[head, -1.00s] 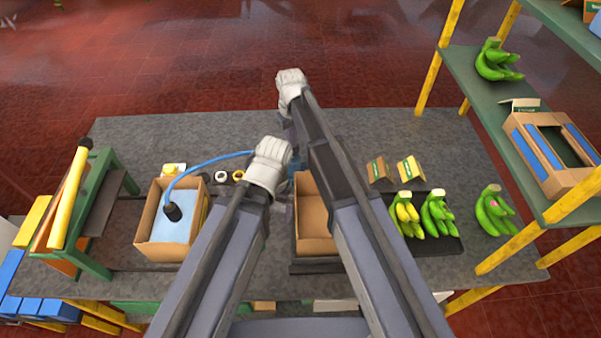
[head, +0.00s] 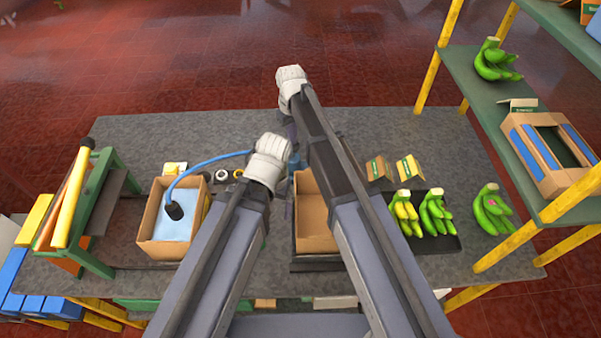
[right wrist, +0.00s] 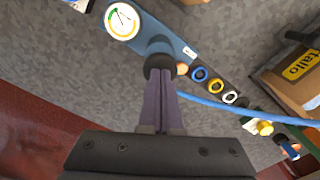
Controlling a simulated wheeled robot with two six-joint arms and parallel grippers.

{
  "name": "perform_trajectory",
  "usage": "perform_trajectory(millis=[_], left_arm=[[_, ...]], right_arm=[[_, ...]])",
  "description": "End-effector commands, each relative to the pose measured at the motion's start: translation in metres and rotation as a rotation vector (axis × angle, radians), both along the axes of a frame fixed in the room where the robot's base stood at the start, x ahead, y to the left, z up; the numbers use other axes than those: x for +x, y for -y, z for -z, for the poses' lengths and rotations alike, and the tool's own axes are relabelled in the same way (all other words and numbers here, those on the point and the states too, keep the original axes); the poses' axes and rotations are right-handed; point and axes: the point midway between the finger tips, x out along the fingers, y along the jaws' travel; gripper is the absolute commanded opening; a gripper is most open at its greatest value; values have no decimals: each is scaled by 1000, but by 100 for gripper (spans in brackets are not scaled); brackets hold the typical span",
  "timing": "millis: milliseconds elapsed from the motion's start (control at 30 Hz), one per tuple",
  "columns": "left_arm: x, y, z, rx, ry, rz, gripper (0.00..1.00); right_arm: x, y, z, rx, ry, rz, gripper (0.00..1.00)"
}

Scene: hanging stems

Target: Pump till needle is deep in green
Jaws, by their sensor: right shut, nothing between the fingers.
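The round white gauge (right wrist: 122,20) shows at the top of the right wrist view, on the blue pump body (right wrist: 172,48). Its face has a green part at the left and a thin dark needle; the needle's exact reading is too small to tell. My right gripper (right wrist: 160,78) is shut and empty, its fingertips right at a round black knob (right wrist: 159,65) on the pump. Whether they touch is unclear. In the head view my left gripper (head: 288,166) is beside the pump, its fingers mostly hidden behind its white wrist.
A blue hose (head: 208,161) runs left to a black head over an open carton (head: 150,250) with a pale blue liner. Another open carton (head: 314,215) stands in the middle. Green bananas (head: 436,217) sit at right. Coloured rings (right wrist: 215,86) lie near the pump.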

Motion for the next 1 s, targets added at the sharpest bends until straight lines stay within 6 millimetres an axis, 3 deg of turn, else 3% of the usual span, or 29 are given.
perform_trajectory(millis=[200, 700, 1000], left_arm=[[0, 0, 19, 0, 0, 0, 100], [0, 0, -15, 0, 0, 0, 100], [0, 0, -15, 0, 0, 0, 100]], right_arm=[[-1, 0, 19, 0, -1, 0, 0], [0, 0, -15, 0, -1, 0, 0], [0, 0, -14, 0, -1, 0, 0]])
